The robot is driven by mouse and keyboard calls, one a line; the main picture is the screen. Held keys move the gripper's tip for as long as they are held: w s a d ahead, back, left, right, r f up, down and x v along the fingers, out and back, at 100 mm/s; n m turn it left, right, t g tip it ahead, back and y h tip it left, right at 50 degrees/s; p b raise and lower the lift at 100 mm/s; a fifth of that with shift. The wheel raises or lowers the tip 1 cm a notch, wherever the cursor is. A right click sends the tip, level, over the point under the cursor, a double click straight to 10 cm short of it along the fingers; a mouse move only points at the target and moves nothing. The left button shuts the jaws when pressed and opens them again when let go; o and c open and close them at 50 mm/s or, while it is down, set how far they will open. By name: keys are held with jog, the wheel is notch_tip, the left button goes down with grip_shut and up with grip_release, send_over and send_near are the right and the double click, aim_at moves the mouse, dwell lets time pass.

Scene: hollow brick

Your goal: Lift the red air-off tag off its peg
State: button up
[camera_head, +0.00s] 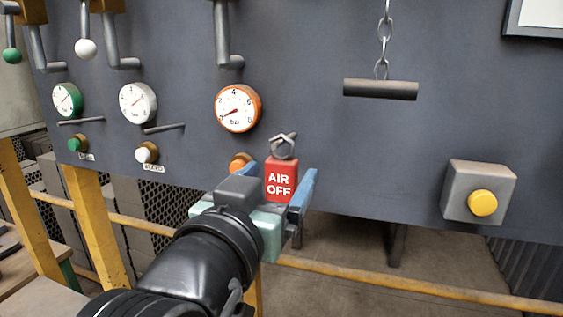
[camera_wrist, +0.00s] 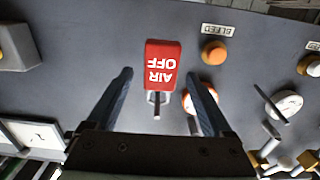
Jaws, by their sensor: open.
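The red AIR OFF tag (camera_head: 281,184) hangs upright by a metal ring (camera_head: 283,147) on a peg on the dark panel. In the wrist view the tag (camera_wrist: 161,65) appears upside down, with the peg (camera_wrist: 157,104) just below it. My gripper (camera_head: 280,174) is open, its two blue fingers on either side of the tag in the head view. In the wrist view my gripper (camera_wrist: 159,78) has one finger left and one right of the tag, with gaps showing. I see no contact. The tag's lower edge is partly hidden by my gripper in the head view.
An orange bleed knob (camera_wrist: 213,51) sits close beside the tag. An orange-rimmed gauge (camera_head: 238,108) is above left. A chain with a bar handle (camera_head: 380,89) hangs at upper right, and a yellow button box (camera_head: 479,192) is at right. A yellow rail (camera_head: 400,284) runs below the panel.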

jog(key=shift+w+d, duration=0.15)
jog(key=shift+w, duration=0.2)
jog(key=shift+c, duration=0.3)
grip_shut()
jog(key=shift+r+b, duration=0.15)
jog(key=shift+b, duration=0.55)
jog(key=b+v, duration=0.9)
jog(key=v, duration=0.9)
jog(key=shift+r+b, duration=0.15)
jog(key=shift+b, duration=0.25)
